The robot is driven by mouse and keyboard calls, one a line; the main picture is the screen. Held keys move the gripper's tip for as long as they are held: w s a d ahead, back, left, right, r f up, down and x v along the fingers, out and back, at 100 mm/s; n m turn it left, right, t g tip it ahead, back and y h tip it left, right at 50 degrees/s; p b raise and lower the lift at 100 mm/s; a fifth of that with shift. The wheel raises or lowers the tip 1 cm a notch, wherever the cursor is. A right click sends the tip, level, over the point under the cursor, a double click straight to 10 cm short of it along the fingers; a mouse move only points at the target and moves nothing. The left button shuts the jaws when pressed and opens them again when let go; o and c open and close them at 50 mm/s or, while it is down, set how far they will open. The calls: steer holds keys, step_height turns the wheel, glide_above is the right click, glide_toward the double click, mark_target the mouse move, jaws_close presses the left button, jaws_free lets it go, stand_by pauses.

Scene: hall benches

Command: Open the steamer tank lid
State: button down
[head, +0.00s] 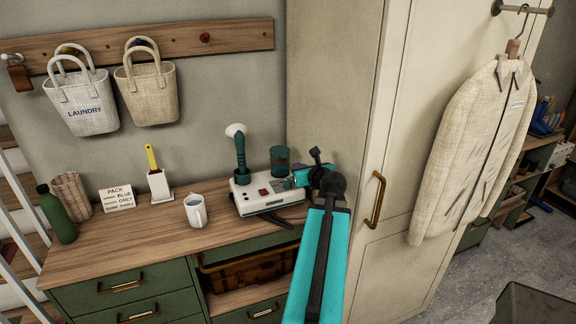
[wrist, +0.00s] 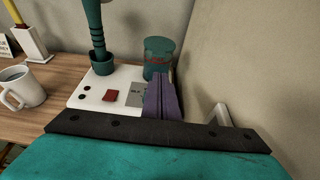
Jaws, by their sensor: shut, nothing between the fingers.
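The steamer (head: 268,193) is a white box on the wooden bench top, with a red button and a teal wand (head: 240,150) standing in its holder. Its dark teal round tank (head: 279,157) stands at the back right; it also shows in the wrist view (wrist: 157,62). The tank lid (wrist: 160,44) appears to lie flat on top. My gripper (wrist: 162,98) has purple fingers, shut and empty, in front of the tank's lower right side in the wrist view. I cannot tell whether they touch it. In the head view my arm hides most of the fingers.
A white mug (head: 195,211) stands left of the steamer. A brush holder (head: 159,184), sign (head: 117,197), basket (head: 71,194) and green bottle (head: 58,215) stand farther left. A tall cream cabinet (head: 335,90) rises close to the right. Bare bench lies left of the mug.

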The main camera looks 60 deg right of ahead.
mark_target(281, 152)
steer(key=shift+w+f, duration=0.1)
steer(key=shift+w, duration=0.2)
steer(key=shift+p+x, duration=1.2)
steer(key=shift+x, duration=3.65)
steer(key=shift+a, duration=0.15)
